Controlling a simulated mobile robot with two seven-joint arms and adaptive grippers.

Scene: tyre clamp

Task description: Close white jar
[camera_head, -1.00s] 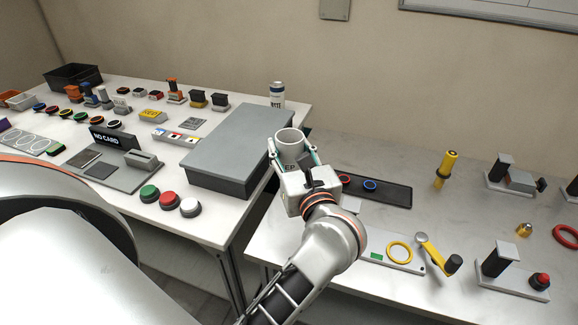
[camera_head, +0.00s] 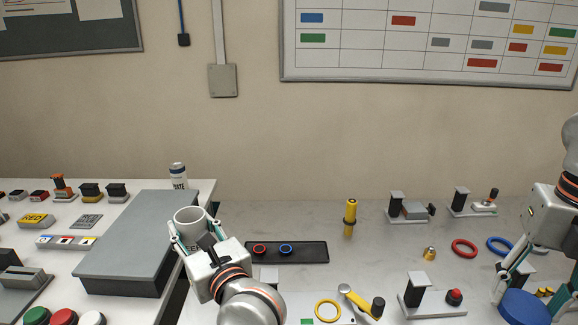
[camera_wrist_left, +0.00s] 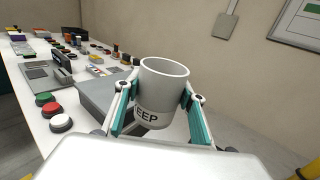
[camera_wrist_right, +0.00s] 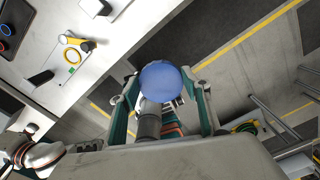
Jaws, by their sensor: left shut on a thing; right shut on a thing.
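My left gripper (camera_head: 192,240) is shut on the white jar (camera_head: 189,214) and holds it upright beside the right side of the grey box. The jar's top is open, with no lid on it. In the left wrist view, the jar (camera_wrist_left: 163,88) sits between both fingers, and the letters "EEP" show on its side. My right gripper (camera_head: 530,295) is at the far right, shut on a round blue lid (camera_head: 524,308). In the right wrist view, the lid (camera_wrist_right: 160,76) lies between the fingertips. The jar and lid are far apart.
A large grey box (camera_head: 140,235) stands on the left table. A black tray (camera_head: 310,252) with small rings, a yellow post (camera_head: 350,215), clamps, and red and blue rings stand on the right table.

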